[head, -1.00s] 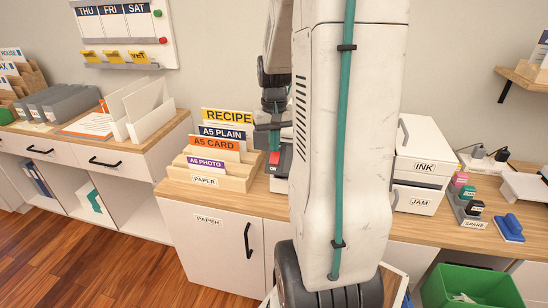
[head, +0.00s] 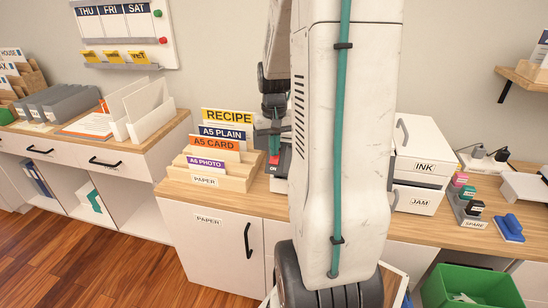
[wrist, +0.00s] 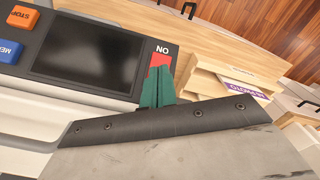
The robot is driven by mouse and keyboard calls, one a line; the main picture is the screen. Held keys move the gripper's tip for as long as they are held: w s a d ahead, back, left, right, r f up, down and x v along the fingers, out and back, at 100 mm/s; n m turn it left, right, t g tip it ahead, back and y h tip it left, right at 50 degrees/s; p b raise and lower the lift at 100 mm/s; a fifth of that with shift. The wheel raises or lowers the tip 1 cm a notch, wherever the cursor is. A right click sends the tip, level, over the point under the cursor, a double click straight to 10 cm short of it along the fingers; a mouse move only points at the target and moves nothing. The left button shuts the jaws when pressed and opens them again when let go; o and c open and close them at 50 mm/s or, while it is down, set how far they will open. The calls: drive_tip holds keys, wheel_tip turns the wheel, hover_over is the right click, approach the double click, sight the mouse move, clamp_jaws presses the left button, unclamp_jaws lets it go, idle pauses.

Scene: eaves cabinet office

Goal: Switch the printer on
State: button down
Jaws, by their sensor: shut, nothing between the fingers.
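The printer's dark control panel (wrist: 35,35) fills the upper left of the wrist view, with a black screen (wrist: 88,52). Beside the screen is a red switch (wrist: 160,61) marked ON, which appears upside down. My gripper (wrist: 156,85) is shut and empty, its green fingertips overlapping the lower part of the switch in the picture. I cannot tell whether they touch it or which way the switch is set. In the head view most of the printer (head: 279,184) is hidden behind my arm, and my gripper (head: 274,146) is over its left end.
Orange STOP (wrist: 22,16) and blue MENU (wrist: 8,50) buttons lie left of the screen. A wooden paper rack (head: 238,180) stands close left of the printer. White INK and JAM drawers (head: 420,170) stand right of my arm. A green bin (head: 470,290) is at the lower right.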

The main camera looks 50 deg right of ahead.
sight(274, 159)
drive_tip(key=shift+f, duration=0.15)
wheel_tip(274, 159, up, 7)
idle(0.9)
idle(0.5)
drive_tip(key=s+a+r+n, duration=0.2)
drive_tip(key=s+a, duration=0.2)
drive_tip(key=a, duration=0.6)
drive_tip(key=s+a+r+n+t, duration=0.1)
drive_tip(key=s+a+r+n, duration=0.1)
drive_tip(key=a, duration=0.8)
drive_tip(key=s+a+r+n, duration=0.1)
drive_tip(key=s+a+n, duration=0.2)
drive_tip(key=s+a, duration=0.3)
drive_tip(key=a, duration=0.4)
drive_tip(key=shift+s+a+r, duration=0.3)
drive_tip(key=shift+r, duration=0.1)
drive_tip(key=shift+d, duration=0.15)
